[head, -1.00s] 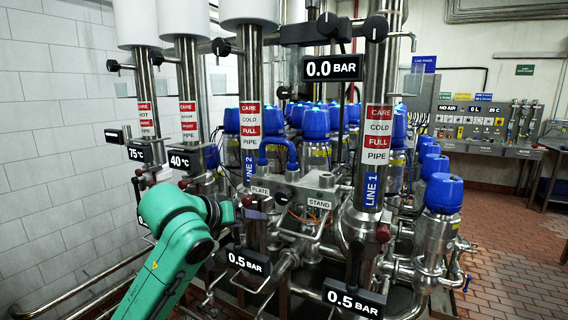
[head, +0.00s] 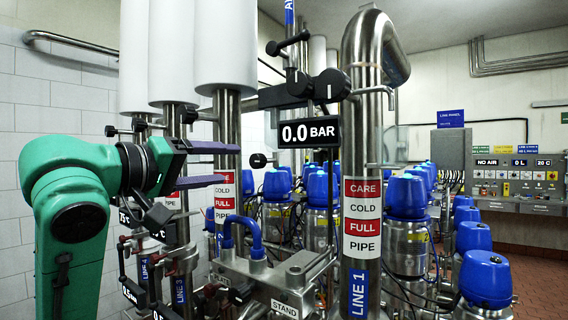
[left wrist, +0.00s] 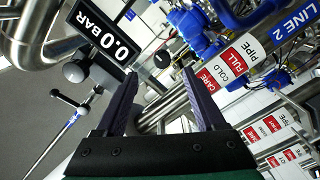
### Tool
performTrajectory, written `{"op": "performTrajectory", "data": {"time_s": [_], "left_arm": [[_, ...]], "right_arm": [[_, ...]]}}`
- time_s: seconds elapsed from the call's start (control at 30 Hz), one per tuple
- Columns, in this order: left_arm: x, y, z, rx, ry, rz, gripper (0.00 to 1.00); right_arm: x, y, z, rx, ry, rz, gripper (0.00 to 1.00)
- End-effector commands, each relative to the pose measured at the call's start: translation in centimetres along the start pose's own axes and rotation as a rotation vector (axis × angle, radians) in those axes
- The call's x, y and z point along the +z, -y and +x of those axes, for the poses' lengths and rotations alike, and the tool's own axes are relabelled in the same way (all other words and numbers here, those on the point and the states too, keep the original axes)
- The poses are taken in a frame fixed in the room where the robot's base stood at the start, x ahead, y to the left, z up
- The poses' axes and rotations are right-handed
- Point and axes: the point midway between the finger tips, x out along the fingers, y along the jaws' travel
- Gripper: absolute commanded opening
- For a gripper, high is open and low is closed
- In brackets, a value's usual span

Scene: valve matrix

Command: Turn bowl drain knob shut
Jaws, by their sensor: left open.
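No label in view marks the bowl drain knob, so I cannot tell which knob it is. A small black knob (head: 258,160) on a short stem sticks out below the 0.0 BAR display (head: 309,132). What looks like the same knob (left wrist: 162,60) shows in the left wrist view between and beyond my fingertips. A larger black knob with a white mark (head: 328,87) sits above the display. My left gripper (head: 232,164) is open and empty, its two dark fingers pointing right toward the small knob, apart from it in the picture. My right gripper is not in view.
A steel LINE 1 pipe (head: 362,190) stands right of the display. White-topped pipes (head: 225,45) stand behind my left gripper. Blue-capped valves (head: 408,195) crowd the right. A blue looped handle (head: 243,232) and the STAND block (head: 290,285) lie below.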

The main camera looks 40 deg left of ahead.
Motion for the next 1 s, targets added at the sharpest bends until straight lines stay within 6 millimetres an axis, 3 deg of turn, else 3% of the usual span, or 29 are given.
{"op": "performTrajectory", "data": {"time_s": [0.3, 0.5, 0.63, 0.87, 0.9, 1.0], "left_arm": [[-0.4, -0.4, 7.8, -0.006, 0.006, -0.001, 0.71], [-0.3, -0.3, 12.3, -0.005, 0.003, -0.001, 0.71], [-0.1, -0.1, 13.6, -0.003, 0.001, 0.001, 0.71], [0.0, 0.1, 13.9, -0.003, 0.0, 0.003, 0.71], [0.0, 0.1, 13.9, -0.003, 0.0, 0.003, 0.68], [0.0, 0.1, 13.9, -0.003, 0.0, 0.003, 0.29]], "right_arm": [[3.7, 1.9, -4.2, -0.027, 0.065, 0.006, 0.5], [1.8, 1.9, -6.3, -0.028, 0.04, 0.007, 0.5], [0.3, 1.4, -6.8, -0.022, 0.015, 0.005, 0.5], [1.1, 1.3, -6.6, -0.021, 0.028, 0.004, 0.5], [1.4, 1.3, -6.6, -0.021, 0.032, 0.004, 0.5], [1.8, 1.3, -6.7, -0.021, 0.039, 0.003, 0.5]]}}
